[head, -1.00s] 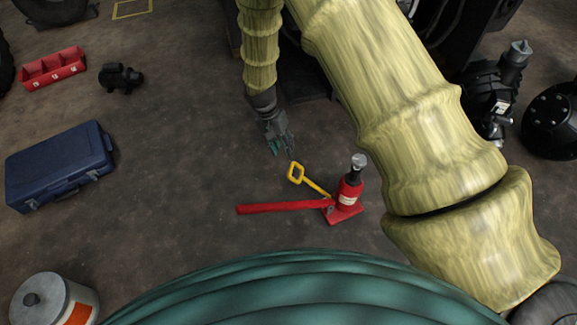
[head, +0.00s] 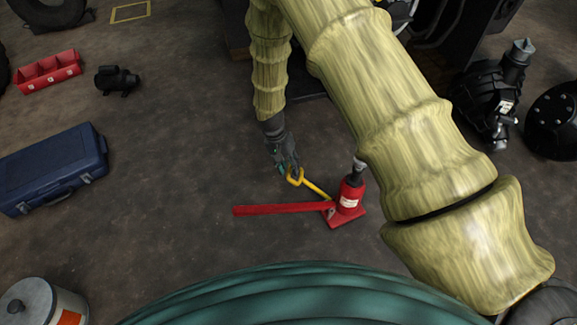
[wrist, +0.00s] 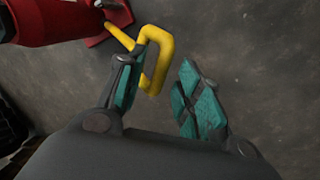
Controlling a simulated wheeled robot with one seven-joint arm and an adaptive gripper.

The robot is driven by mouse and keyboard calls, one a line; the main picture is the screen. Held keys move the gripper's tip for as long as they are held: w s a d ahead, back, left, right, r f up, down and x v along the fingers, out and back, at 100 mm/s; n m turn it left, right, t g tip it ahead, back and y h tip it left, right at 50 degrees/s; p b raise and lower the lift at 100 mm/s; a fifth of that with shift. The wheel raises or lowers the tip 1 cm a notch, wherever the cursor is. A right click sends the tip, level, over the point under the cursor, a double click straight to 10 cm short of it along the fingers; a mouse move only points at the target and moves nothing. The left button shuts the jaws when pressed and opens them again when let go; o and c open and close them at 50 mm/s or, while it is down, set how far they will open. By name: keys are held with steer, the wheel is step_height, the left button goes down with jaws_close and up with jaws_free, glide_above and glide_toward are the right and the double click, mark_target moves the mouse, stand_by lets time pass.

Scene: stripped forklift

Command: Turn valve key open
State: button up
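The yellow valve key (head: 317,188) has a looped handle and runs down to the base of a red bottle jack (head: 348,199). My gripper (head: 287,171) is at the key's looped end in the head view. In the wrist view my gripper (wrist: 160,92) is open, with teal pads on its two fingers. The yellow loop (wrist: 163,47) lies by the left finger, which overlaps part of it. One side of the loop reaches toward the space between the fingers. I cannot tell whether finger and loop touch. The jack (wrist: 52,20) shows at the top left there.
A long red handle (head: 280,209) sticks out left from the jack. A blue case (head: 50,170), a red tray (head: 48,70), a black motor (head: 117,79) and a metal canister (head: 42,302) stand to the left. Dark machine parts (head: 490,100) stand at right.

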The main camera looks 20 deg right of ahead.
jaws_close()
